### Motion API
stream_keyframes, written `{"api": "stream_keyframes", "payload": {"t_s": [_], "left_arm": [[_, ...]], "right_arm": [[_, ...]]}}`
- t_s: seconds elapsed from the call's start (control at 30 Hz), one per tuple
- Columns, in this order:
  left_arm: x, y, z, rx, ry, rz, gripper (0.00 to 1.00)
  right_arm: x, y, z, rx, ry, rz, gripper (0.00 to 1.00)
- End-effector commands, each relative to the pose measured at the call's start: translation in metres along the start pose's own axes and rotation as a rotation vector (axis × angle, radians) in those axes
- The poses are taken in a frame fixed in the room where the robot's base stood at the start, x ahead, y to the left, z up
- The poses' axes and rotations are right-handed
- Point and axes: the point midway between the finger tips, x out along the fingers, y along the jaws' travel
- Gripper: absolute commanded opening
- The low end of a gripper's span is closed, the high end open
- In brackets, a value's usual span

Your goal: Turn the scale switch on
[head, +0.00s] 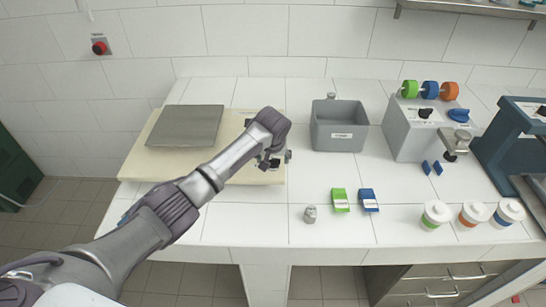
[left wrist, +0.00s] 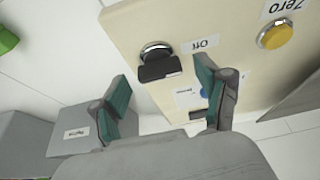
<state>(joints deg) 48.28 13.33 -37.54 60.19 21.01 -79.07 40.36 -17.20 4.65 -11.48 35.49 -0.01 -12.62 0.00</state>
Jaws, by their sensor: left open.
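The cream scale (head: 215,173) with its grey weighing plate (head: 186,126) stands on the left of the white counter. My left gripper (head: 268,163) is over the scale's right end and hides part of it. In the left wrist view, my left gripper (left wrist: 163,95) is open and empty, its two green-padded fingers apart. The scale switch (left wrist: 158,66), a black lever on a round metal base, lies just beyond the gap between the fingertips. Beside it is the label "Off" (left wrist: 202,44). I cannot tell whether a finger touches the switch. My right gripper is not in view.
A yellow button (left wrist: 275,35) labelled "Zero" is on the scale face near the switch. A grey bin (head: 338,127) stands right of the scale.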

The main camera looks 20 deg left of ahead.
Motion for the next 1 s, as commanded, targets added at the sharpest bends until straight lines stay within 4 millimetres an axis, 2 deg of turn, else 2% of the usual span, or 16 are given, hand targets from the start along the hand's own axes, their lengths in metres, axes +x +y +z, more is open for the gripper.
{"api": "stream_keyframes", "payload": {"t_s": [0.3, 0.67, 1.0], "left_arm": [[0.0024, 0.0002, -0.0003, 0.000, 0.001, 0.001, 0.75], [0.0022, 0.0001, -0.0002, 0.000, 0.001, 0.000, 0.15], [0.0012, -0.0006, -0.0004, 0.047, 0.000, 0.018, 0.15]], "right_arm": [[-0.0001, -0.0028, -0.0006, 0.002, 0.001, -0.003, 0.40], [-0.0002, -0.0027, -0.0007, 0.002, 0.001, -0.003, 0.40], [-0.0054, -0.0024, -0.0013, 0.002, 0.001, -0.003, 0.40]]}}
